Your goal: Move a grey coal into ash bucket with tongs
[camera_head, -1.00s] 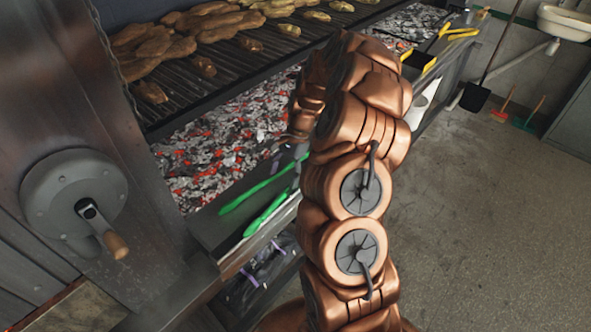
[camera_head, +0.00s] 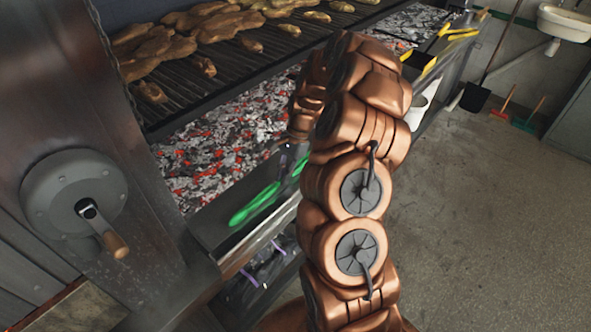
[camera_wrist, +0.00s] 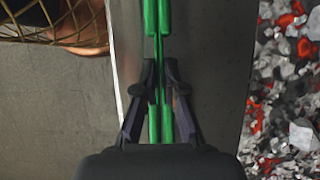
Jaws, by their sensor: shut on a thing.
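The green tongs (camera_head: 253,205) lie along the metal front ledge of the grill in the head view, their arms close together. In the wrist view the tongs (camera_wrist: 158,120) run lengthwise between the fingers of my gripper (camera_wrist: 160,66), which is shut on them. The coal bed (camera_head: 215,150) holds many grey-white coals among glowing red ones. The coals (camera_wrist: 302,135) also show right of the ledge in the wrist view. The tongs' tips are out of the wrist view. A pale bucket (camera_head: 417,112) stands at the grill's far end, partly hidden by my arm; I cannot tell if it is the ash bucket.
The grate (camera_head: 230,75) with food sits above the coals. A crank wheel (camera_head: 75,195) is at the left. A shovel (camera_head: 475,97) leans by the sink (camera_head: 565,22). The floor at right is clear.

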